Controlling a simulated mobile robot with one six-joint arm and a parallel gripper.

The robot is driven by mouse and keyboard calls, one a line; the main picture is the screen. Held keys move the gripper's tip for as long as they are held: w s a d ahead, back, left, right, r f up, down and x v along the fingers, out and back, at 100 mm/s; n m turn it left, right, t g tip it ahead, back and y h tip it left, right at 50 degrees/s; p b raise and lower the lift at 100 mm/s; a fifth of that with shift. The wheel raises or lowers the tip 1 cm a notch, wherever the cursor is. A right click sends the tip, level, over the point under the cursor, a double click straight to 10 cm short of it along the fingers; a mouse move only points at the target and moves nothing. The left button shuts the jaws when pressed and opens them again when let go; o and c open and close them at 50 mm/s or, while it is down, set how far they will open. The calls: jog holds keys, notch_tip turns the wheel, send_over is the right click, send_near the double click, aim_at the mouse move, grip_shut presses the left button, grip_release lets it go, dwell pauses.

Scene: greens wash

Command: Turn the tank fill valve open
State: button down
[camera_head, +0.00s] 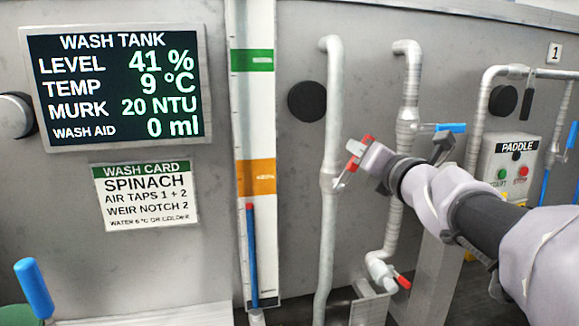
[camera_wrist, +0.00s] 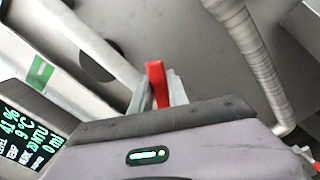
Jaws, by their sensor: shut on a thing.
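A red valve handle (camera_head: 352,163) sits on the pale vertical pipe (camera_head: 329,215) right of the level gauge. My gripper (camera_head: 356,152) has its jaws around this handle and is shut on it. In the wrist view the red handle (camera_wrist: 157,84) stands up between the two grey fingers (camera_wrist: 158,92). The valve body is partly hidden by my gripper, and no label shows on it. The display (camera_head: 117,87) reads level 41 %, 9 °C, 20 NTU and wash aid 0 ml.
A second pipe (camera_head: 408,110) with a blue lever (camera_head: 451,128) runs behind my arm. A lower outlet has a red lever (camera_head: 404,282). The paddle box (camera_head: 510,165) stands at right. A blue handle (camera_head: 35,288) rises at lower left.

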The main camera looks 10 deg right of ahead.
jog(key=shift+a+r+n+b, duration=0.2)
jog(key=shift+a+n+b, duration=0.4)
jog(key=shift+n, duration=0.2)
jog(key=c, duration=1.3)
grip_release()
